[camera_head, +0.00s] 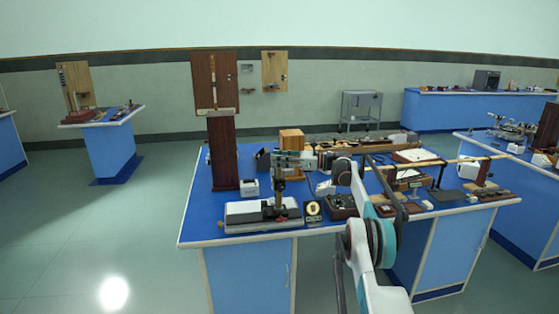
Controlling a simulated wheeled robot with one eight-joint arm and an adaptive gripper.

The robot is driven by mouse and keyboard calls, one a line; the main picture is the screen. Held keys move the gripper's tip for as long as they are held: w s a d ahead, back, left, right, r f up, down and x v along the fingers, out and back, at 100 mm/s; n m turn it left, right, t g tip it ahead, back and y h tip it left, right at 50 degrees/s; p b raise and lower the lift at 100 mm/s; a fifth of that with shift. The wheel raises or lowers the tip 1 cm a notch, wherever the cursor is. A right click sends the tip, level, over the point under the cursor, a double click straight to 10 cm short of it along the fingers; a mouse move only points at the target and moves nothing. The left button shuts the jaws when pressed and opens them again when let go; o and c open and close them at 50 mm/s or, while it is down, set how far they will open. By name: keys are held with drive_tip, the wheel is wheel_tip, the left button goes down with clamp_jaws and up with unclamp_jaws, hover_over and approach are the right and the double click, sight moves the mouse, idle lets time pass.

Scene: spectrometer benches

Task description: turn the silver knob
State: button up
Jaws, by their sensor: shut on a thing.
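A bench instrument with a light grey, silvery head (292,160) stands on a dark post over a grey-white base (262,215) at the front left of the near blue bench. My arm rises from the bottom of the view and bends left toward this head. My gripper (318,161) is at the right end of the head, small and dark in the picture. It is shut on a part there, where the silver knob is. The knob itself is hidden by the fingers or too small to make out.
The near bench (205,228) is crowded. A tall brown wooden stand (223,155) is at its left, a wooden box (291,139) behind the instrument, and a small round-faced gauge (313,209) at the front. Several instruments lie on the right. Open floor (90,225) is at left.

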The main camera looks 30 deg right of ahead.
drive_tip(key=o, duration=1.1)
drive_tip(key=shift+a, duration=0.1)
drive_tip(key=v, duration=1.2)
